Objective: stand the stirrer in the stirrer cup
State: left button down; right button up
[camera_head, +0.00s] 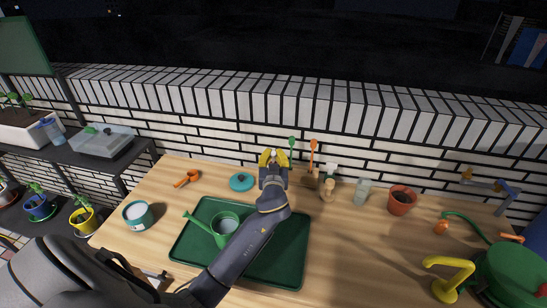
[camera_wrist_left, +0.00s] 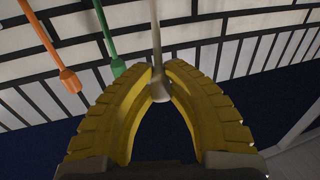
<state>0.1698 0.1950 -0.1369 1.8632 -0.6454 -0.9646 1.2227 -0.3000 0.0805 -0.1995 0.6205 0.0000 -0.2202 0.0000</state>
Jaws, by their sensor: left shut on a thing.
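My left gripper (camera_head: 273,157) has yellow fingers and is above the far part of the table. It is shut on a pale, thin stirrer (camera_wrist_left: 157,45), whose rounded end (camera_wrist_left: 159,92) shows between the fingertips (camera_wrist_left: 158,75) in the left wrist view. In the head view only a small pale bit of it shows. Just right of the gripper, a green stirrer (camera_head: 291,143) and an orange stirrer (camera_head: 313,147) stand up from a brown cup (camera_head: 311,180), which looks like the stirrer cup. The gripper partly hides that area. My right gripper is not in view.
A green tray (camera_head: 293,270) with a green watering can (camera_head: 225,226) lies under my left arm. A wooden figure-like item (camera_head: 327,192), a clear glass (camera_head: 362,191) and a terracotta pot (camera_head: 402,200) stand right of the cup. A brick wall (camera_head: 230,130) rises behind.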

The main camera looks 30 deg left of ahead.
pick_arm(q)
jog(key=shift+f, duration=0.75)
jog(key=c, duration=1.5)
grip_release()
jog(key=shift+o, duration=0.2)
jog(key=shift+r, duration=0.55)
jog(key=v, duration=1.2)
